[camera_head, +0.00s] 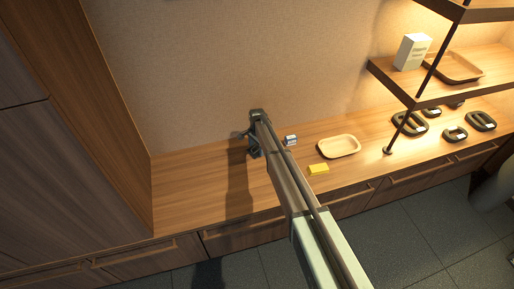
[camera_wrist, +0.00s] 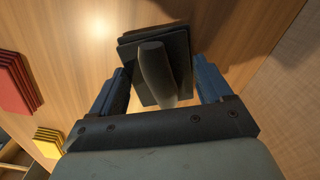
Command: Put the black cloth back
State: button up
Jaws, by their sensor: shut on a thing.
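My gripper (camera_wrist: 160,78) shows in the wrist view with a dark finger on each side of the black cloth (camera_wrist: 132,56). It is shut on the cloth, which looks like a flat, layered, square stack. A dark grey rounded shape lies over the middle of the cloth, and I cannot tell what it is. In the head view my gripper (camera_head: 254,136) is over the left part of the wooden counter (camera_head: 190,195), close to the back wall. The cloth is small and hard to separate from the gripper there. Its height above the counter is unclear.
A yellow stack (camera_head: 318,169) and a wooden tray (camera_head: 339,146) lie right of my arm. A red stack (camera_wrist: 18,82) shows in the wrist view. Dark items (camera_head: 410,123) and shelves (camera_head: 440,82) stand farther right. The counter's left is clear.

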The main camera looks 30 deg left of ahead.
aim_at(257, 146)
jog(key=shift+f, duration=0.35)
jog(key=o, duration=0.9)
jog(key=shift+o, duration=0.2)
notch_tip(257, 146, up, 12)
jog(key=shift+r, duration=0.15)
